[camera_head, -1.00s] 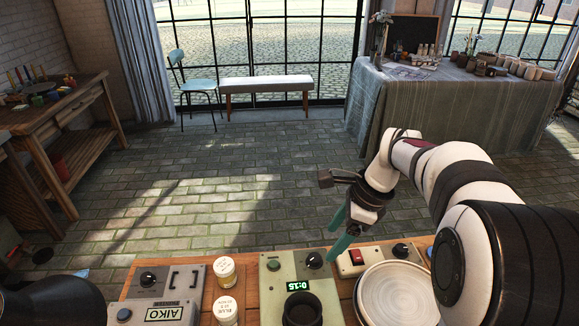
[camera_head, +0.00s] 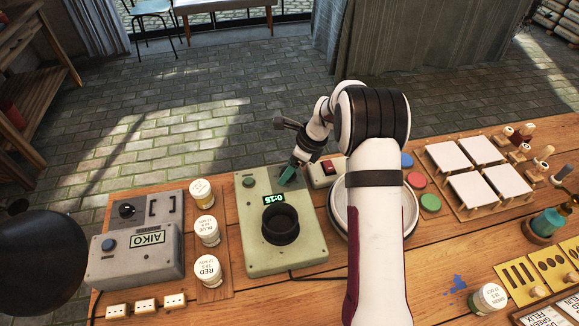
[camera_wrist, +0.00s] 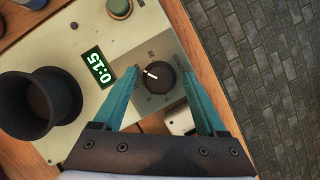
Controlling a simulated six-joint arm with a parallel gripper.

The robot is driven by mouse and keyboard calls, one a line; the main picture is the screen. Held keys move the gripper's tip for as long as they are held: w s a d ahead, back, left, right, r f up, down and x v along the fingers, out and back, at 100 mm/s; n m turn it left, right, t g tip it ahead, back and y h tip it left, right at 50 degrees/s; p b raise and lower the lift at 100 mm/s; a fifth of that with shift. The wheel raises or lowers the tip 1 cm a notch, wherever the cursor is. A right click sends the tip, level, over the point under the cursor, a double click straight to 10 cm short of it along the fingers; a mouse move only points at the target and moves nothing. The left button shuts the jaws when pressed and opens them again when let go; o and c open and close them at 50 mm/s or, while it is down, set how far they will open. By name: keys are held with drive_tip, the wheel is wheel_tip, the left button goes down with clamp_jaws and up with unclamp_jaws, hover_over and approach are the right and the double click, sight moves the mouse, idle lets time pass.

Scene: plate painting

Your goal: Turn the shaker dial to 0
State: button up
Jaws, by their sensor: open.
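The shaker (camera_head: 272,258) is a pale green box on the wooden bench with a black cup (camera_head: 281,225) on top. Its green display (camera_head: 273,200) reads 0:15, also in the wrist view (camera_wrist: 100,67). The black shaker dial (camera_wrist: 157,77) has a white pointer line and sits on a grey panel with small numbers around it. My gripper (camera_wrist: 160,84) is open, with one teal finger on each side of the dial and a gap visible around the knob. In the head view, my gripper (camera_head: 287,174) hides the dial.
A round green button (camera_head: 249,181) is on the shaker's far left corner. A box with a red switch (camera_head: 328,167) and a pale plate (camera_head: 340,210) stand close on the right. Paint jars (camera_head: 207,231) stand on the left.

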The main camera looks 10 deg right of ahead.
clamp_jaws()
idle(0.4)
drive_tip(key=n+g, duration=0.1)
drive_tip(key=n, duration=0.3)
drive_tip(key=shift+w+g, duration=0.1)
drive_tip(key=shift+g, duration=0.2)
drive_tip(key=n, duration=0.2)
drive_tip(key=n+g, duration=0.1)
drive_tip(key=n, duration=0.1)
drive_tip(key=shift+w+n+g+y, duration=0.1)
drive_tip(key=shift+n+g+y, duration=0.2)
drive_tip(key=n+g, duration=0.1)
drive_tip(key=n, duration=0.3)
drive_tip(key=shift+w+g, duration=0.1)
drive_tip(key=shift+g, duration=0.3)
drive_tip(key=shift+n+g+h, duration=0.6)
drive_tip(key=shift+n+h, duration=0.3)
drive_tip(key=shift+n, duration=1.4)
